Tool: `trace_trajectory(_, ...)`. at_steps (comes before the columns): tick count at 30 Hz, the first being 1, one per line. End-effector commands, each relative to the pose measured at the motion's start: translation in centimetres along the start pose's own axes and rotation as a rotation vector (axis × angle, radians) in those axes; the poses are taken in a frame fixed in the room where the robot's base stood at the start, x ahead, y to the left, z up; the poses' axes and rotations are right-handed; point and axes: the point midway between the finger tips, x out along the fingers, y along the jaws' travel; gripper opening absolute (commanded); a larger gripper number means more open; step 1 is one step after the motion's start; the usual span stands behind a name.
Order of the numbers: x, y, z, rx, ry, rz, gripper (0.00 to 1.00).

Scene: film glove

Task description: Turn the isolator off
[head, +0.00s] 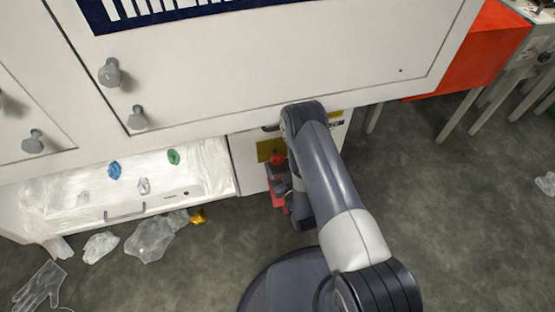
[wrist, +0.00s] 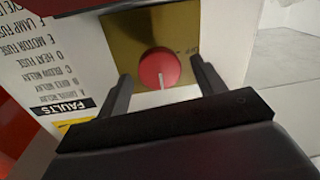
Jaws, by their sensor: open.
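The isolator knob (wrist: 159,70) is a round red dial with a pale pointer line, on a brass-coloured plate (wrist: 128,28) in the wrist view. The pointer line aims down in that picture, toward my gripper. My gripper (wrist: 163,78) is open, with one dark finger on each side of the knob and gaps showing between. I cannot tell if its fingertips touch the plate. In the head view the yellowish plate (head: 265,151) shows on the white cabinet front. My arm and red gripper parts stand in front of it and hide most of the knob.
A white panel with a printed faults list (wrist: 58,55) is beside the plate. A large white cabinet (head: 250,60) with grey knobs overhangs above. Crumpled clear film (head: 155,236) and a clear glove (head: 40,287) lie on the floor at left. A red box (head: 470,50) is at right.

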Motion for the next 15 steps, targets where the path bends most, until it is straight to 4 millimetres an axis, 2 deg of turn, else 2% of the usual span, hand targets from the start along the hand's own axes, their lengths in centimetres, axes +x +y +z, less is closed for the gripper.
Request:
trace_trajectory(1,0.8,0.0,0.1,0.000,0.003,0.000,0.65)
trace_trajectory(6,2.5,0.0,0.0,0.000,0.001,0.000,0.65)
trace_trajectory(15,2.9,0.0,0.0,0.000,-0.001,0.000,0.65)
